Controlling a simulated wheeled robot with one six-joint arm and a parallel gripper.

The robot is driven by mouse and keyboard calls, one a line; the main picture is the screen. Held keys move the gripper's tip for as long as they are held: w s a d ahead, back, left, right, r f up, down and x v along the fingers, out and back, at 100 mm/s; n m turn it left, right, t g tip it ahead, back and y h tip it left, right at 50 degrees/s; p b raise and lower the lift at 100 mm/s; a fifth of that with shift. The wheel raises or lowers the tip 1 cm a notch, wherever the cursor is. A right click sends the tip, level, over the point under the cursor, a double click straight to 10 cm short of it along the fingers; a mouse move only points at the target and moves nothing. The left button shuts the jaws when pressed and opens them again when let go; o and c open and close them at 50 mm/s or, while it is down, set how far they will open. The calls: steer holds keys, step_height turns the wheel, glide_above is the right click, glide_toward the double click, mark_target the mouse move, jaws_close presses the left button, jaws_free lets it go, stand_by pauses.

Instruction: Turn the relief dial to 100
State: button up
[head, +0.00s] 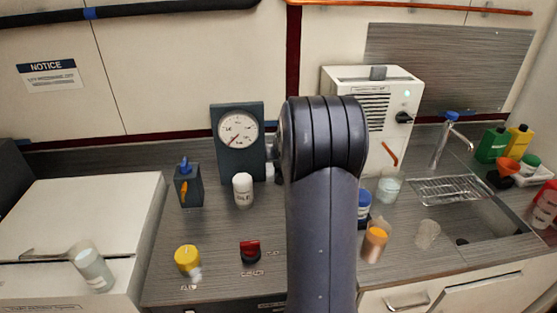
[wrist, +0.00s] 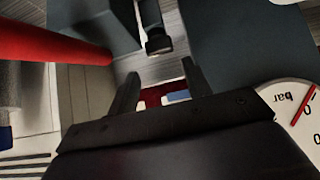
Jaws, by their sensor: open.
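A round white pressure gauge (head: 238,130) with a red needle is mounted on a dark upright panel (head: 216,112) at the back of the counter. In the wrist view the gauge (wrist: 292,112) shows at the right edge, upside down, with "bar" on its face. A dark stem with a round end (wrist: 158,40) lies just beyond my fingers; I cannot tell whether it belongs to the relief dial. No dial mark of 100 is readable. My gripper (wrist: 160,86) is open and holds nothing visible. In the head view my arm hides the gripper and the area right of the gauge.
A yellow knob (head: 187,259) and red knob (head: 250,251) are nearer the front. A white machine (head: 378,100) stands right. A red bar (wrist: 50,40) crosses the wrist view's upper left.

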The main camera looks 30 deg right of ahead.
steer(key=shift+p+x, duration=0.5)
steer(key=shift+x, duration=2.95)
steer(key=shift+a, duration=0.1)
steer(key=c, duration=0.7)
steer(key=b, duration=0.3)
steer(key=shift+f+n, duration=0.3)
steer(key=shift+f, duration=0.05)
steer(key=shift+y+b, duration=0.3)
steer(key=shift+b, duration=0.4)
steer(key=n+b, duration=0.1)
steer(key=b, duration=0.2)
steer(key=n+y+b, duration=0.1)
steer(key=b, duration=0.2)
steer(key=shift+d+t, duration=0.25)
steer(key=shift+t, duration=0.15)
steer(key=shift+r+y+b, duration=0.3)
steer(key=o, duration=0.7)
